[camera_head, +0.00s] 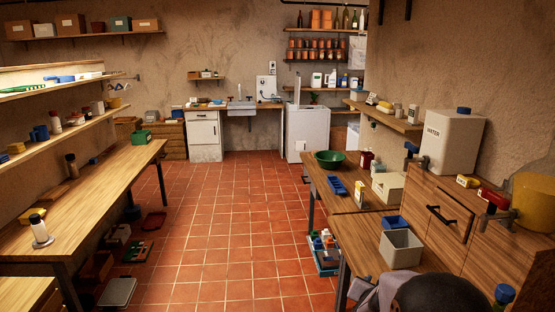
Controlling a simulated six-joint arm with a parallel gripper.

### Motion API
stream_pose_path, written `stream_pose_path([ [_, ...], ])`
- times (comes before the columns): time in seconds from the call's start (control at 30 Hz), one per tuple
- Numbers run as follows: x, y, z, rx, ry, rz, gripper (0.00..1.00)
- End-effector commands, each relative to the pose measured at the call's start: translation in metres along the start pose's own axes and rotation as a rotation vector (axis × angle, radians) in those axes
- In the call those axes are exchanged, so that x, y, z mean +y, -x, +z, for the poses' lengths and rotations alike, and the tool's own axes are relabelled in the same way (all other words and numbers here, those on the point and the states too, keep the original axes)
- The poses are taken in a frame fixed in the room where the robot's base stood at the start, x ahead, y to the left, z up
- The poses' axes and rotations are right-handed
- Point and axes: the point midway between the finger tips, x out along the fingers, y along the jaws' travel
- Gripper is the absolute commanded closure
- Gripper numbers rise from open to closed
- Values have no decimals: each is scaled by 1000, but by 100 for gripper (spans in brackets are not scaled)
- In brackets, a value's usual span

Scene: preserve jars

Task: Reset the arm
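The arm is the only thing the task names. A dark rounded part and a grey-purple piece at the bottom right edge of the head view look like links of my arm, cut off by the frame. My gripper's fingers do not show, so I cannot see whether they are open or hold anything. The links are in front of the right-hand wooden bench (350,235), close to a grey open bin (401,248) on it. I cannot tell whether they touch the bench.
A blue tray (337,187) and a green bowl (329,159) are on the right bench. A white water container (452,141) stands on the wooden cabinet (420,199). A long wooden bench (95,195) lines the left. The tiled floor (225,220) between is mostly clear.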

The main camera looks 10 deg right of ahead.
Motion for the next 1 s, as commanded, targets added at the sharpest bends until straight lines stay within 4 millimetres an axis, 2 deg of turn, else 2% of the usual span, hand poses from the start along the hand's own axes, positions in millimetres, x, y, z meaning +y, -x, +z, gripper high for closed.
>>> stream_pose_path([
  [0.03, -21, 16, 19, -79, 35, -74, 46],
  [0.1, -43, 39, 50, -198, 92, -160, 46],
  [0.23, -63, 93, 110, -429, 220, -275, 46],
  [0.37, -53, 152, 164, -650, 365, -325, 46],
  [0.5, -23, 205, 203, -840, 514, -317, 46],
  [0.6, 0, 232, 218, -934, 595, -291, 46],
  [0.7, 18, 250, 226, -997, 651, -265, 46],
  [0.83, 31, 260, 230, -1036, 686, -244, 46],
  [1.0, 33, 262, 230, -1043, 692, -240, 46],
])
